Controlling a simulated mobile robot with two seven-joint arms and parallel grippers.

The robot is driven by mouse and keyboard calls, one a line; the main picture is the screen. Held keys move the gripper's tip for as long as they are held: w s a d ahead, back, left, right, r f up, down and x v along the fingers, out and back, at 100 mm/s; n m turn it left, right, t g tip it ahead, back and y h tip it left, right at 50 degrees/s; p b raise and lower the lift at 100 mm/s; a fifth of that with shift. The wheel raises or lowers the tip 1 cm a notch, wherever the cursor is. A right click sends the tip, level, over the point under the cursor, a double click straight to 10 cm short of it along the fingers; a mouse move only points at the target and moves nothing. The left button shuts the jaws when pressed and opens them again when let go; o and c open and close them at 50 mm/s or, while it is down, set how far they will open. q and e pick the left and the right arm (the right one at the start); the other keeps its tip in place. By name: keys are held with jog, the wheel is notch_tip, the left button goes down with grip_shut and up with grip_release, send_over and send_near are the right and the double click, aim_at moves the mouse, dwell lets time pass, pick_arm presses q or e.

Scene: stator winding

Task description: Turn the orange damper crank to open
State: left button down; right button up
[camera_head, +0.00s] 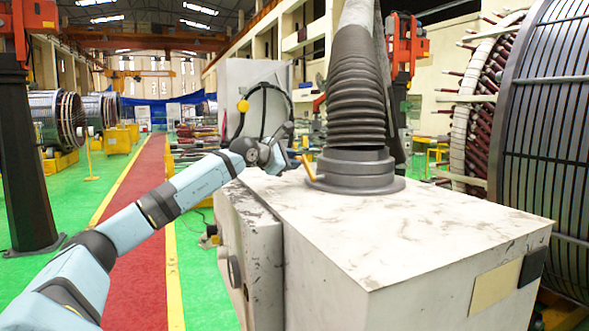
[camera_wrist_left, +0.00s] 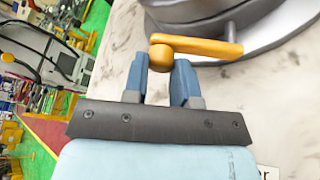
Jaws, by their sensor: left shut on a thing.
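The orange damper crank (camera_head: 308,168) is at the left side of the grey round collar (camera_head: 356,172) under the ribbed duct. In the left wrist view the crank (camera_wrist_left: 205,46) lies roughly level, with its round knob at the left end and a grey pin near its right end. My left gripper (camera_head: 291,162) reaches in from the left over the white box. In the left wrist view its two blue fingers (camera_wrist_left: 160,64) are on either side of the knob, shut on it. The fingers hide a little of the knob's sides. My right gripper is not in view.
The white box (camera_head: 400,225) has a scuffed, clear top. The grey ribbed duct (camera_head: 357,95) rises from the collar, close to the crank. A grey panel with a black cable (camera_head: 262,95) stands behind. A large stator (camera_head: 545,130) is at the right.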

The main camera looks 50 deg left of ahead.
pick_arm(q)
jog(key=m+b, duration=0.1)
jog(key=d+r+m+t+b, duration=0.1)
jog(key=d+m+y+b, duration=0.1)
jog(key=shift+s+d+r+m+t+b, duration=0.15)
jog(key=shift+s+m+t+b, duration=0.15)
jog(key=shift+s+t+b, duration=0.1)
jog(key=d+m+b, duration=0.1)
jog(key=m+t+b, duration=0.1)
jog(key=d+m+b, duration=0.1)
jog(key=m+b, duration=0.1)
jog(key=shift+s+d+r+t, duration=0.3)
jog(key=shift+s+r, duration=0.05)
jog(key=shift+r, duration=0.05)
jog(key=shift+s+d+m+b, duration=0.1)
jog(key=shift+d+m+b, duration=0.35)
jog(key=shift+m, duration=0.45)
jog(key=shift+r+t, duration=0.1)
jog(key=shift+t, duration=0.2)
jog(key=c, duration=0.9)
grip_release()
